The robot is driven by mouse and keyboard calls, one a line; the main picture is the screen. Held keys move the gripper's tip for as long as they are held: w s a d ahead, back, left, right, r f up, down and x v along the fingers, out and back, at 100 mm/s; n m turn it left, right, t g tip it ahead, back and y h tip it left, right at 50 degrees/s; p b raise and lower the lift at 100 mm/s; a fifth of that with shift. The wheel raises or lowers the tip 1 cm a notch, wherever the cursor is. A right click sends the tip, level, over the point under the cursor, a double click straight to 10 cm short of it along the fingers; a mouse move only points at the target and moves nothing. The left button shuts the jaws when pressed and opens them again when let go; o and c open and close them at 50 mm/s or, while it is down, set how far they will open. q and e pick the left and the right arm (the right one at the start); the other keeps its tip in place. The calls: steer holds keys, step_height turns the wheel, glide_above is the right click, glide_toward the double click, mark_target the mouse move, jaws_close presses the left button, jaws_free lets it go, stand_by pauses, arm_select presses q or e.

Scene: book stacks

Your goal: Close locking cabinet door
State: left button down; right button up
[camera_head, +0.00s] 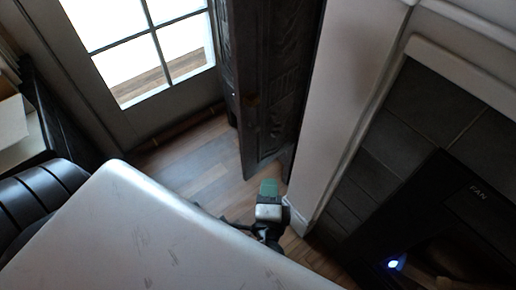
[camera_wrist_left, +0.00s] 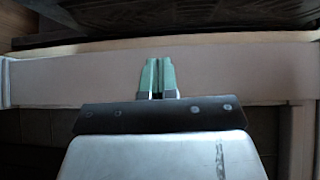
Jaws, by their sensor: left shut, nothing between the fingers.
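A tall dark carved wooden panel (camera_head: 284,75), which looks like the cabinet door, stands upright at the top centre of the head view, left of the white trim. Its edge faces my side; I cannot tell how far it is open. A dark carved surface also shows along the top of the left wrist view (camera_wrist_left: 200,14). My left gripper (camera_head: 268,188) has green fingertips pressed together, with nothing between them. It is just below the panel's lower end in the head view; contact is not clear. The fingertips (camera_wrist_left: 158,66) point toward a pale band in the wrist view. My right gripper is not in view.
A white fireplace surround (camera_head: 345,95) stands close to the right of the panel, with a dark tiled fireplace insert (camera_head: 430,190) beyond it. A paned glass door (camera_head: 150,50) is at the upper left. Bare wooden floor (camera_head: 195,160) lies left of the panel.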

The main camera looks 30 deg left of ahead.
arm_select(q)
steer(key=r, duration=0.1)
steer(key=p, duration=0.1)
glide_toward(258, 130)
steer(key=w+d, duration=0.1)
steer(key=w, duration=0.4)
steer(key=shift+w+a+f+y+p, duration=0.1)
steer(key=shift+w+a+p, duration=0.05)
steer(key=shift+a, duration=0.45)
steer(key=shift+w+a+f+y+p, duration=0.1)
steer(key=shift+w+a+p, duration=0.1)
steer(key=shift+a, duration=0.4)
steer(key=shift+w+a+f+y+p, duration=0.1)
steer(key=shift+w+a, duration=0.05)
steer(key=shift+a, duration=0.5)
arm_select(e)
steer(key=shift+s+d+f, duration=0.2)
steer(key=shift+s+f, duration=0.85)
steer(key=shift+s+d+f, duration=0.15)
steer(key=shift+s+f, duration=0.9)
